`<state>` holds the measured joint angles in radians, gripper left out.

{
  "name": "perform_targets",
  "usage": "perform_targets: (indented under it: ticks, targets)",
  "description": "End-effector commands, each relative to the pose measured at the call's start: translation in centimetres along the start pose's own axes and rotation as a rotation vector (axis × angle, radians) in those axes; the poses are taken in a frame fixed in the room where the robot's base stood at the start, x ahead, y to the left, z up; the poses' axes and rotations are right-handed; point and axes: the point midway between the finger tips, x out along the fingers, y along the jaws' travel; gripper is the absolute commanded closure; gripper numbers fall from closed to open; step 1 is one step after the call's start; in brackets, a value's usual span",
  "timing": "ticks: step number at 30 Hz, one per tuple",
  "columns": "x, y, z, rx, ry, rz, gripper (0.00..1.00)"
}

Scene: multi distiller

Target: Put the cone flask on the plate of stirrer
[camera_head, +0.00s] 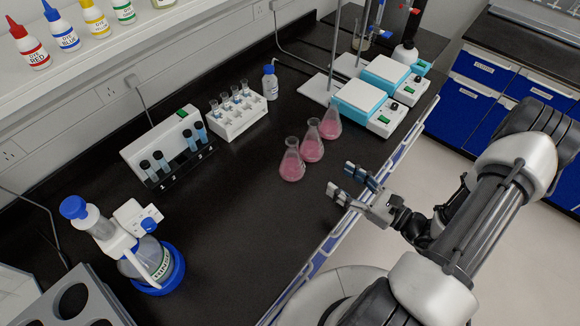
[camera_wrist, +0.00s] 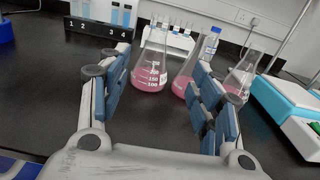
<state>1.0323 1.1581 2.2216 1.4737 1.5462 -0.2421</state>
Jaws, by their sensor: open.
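Several cone flasks with pink liquid stand upright in a slanted row on the black bench in the head view: a near one (camera_head: 292,162), a middle one (camera_head: 312,144) and a far one (camera_head: 330,123). In the wrist view the near flask (camera_wrist: 150,72) shows between my fingers, further ahead, with another flask (camera_wrist: 184,76) partly behind the right finger. Two stirrers with white plates and teal sides, the nearer (camera_head: 363,97) and the farther (camera_head: 386,70), stand beyond the flasks. My gripper (camera_head: 350,184) is open and empty, near the bench's front edge, apart from the flasks.
A tube rack (camera_head: 238,118), a blue-capped bottle (camera_head: 270,83) and a cuvette holder (camera_head: 172,150) stand along the wall. A wash-bottle-like dispenser (camera_head: 146,262) stands at the left. Stands with rods rise behind the stirrers. The bench between dispenser and flasks is clear.

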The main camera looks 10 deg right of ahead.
Motion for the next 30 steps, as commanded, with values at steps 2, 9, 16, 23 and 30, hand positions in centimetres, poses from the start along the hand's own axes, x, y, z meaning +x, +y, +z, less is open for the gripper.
perform_targets:
  ticks: [2, 9, 16, 23, 30]
  targets:
    - [0.4, -0.1, -0.3, 0.007, -0.002, -0.011, 0.42]
    - [5.1, 0.1, -0.3, 0.004, -0.002, -0.003, 0.42]
    - [9.8, 0.0, -0.2, 0.003, -0.002, -0.003, 0.42]
    - [12.0, -0.1, -0.2, 0.004, -0.001, -0.009, 0.42]
    - [14.8, 0.7, 0.5, 0.003, -0.002, -0.003, 0.42]
